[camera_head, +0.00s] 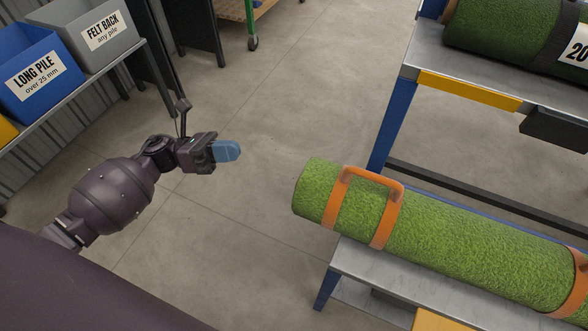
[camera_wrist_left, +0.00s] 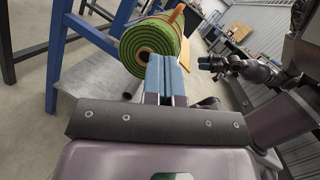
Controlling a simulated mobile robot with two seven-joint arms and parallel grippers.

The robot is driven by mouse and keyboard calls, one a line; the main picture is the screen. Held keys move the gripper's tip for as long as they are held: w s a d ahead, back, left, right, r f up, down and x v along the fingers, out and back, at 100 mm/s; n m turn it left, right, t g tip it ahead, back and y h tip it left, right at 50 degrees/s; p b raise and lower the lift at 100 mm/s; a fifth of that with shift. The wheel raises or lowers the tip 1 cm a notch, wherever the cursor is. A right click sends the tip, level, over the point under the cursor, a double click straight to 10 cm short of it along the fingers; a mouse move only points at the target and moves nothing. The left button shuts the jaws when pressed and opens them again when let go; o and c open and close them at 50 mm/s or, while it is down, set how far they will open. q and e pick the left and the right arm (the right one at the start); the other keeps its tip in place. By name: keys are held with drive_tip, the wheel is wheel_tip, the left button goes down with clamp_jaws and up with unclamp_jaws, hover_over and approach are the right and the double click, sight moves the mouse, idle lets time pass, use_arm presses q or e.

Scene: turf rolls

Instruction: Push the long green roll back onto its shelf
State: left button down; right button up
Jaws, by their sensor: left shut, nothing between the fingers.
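The long green roll (camera_head: 450,240) lies on a lower metal shelf (camera_head: 372,268) at the right in the head view. Orange straps and an orange handle (camera_head: 372,179) go around it. Its left end sticks out past the shelf's left edge. In the left wrist view the roll's spiral end face (camera_wrist_left: 146,45) is ahead of the fingers. My left gripper (camera_head: 227,151) is shut and empty, left of the roll's end with a gap of floor between in the head view. In the left wrist view, my right gripper (camera_wrist_left: 204,63) shows small at the right; its jaw state is unclear.
An upper shelf (camera_head: 430,55) holds a darker green roll (camera_head: 500,30) with a black band. At the left, a blue bin (camera_head: 40,80) marked LONG PILE and a grey bin (camera_head: 95,30) marked FELT BACK stand on a rack. Open concrete floor lies between.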

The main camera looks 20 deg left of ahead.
sight(407, 220)
use_arm(q)
drive_tip(key=w+d+f+m+g+y+b, duration=0.1)
drive_tip(key=d+m+g, duration=0.5)
drive_tip(key=d, duration=0.6)
drive_tip(key=shift+f+m+b, duration=0.6)
drive_tip(key=shift+f+m, duration=0.3)
drive_tip(key=shift+m, duration=0.3)
drive_tip(key=shift+d, duration=0.15)
drive_tip(key=d, duration=2.5)
drive_tip(key=shift+s+d, duration=0.15)
drive_tip(key=shift+s, duration=0.25)
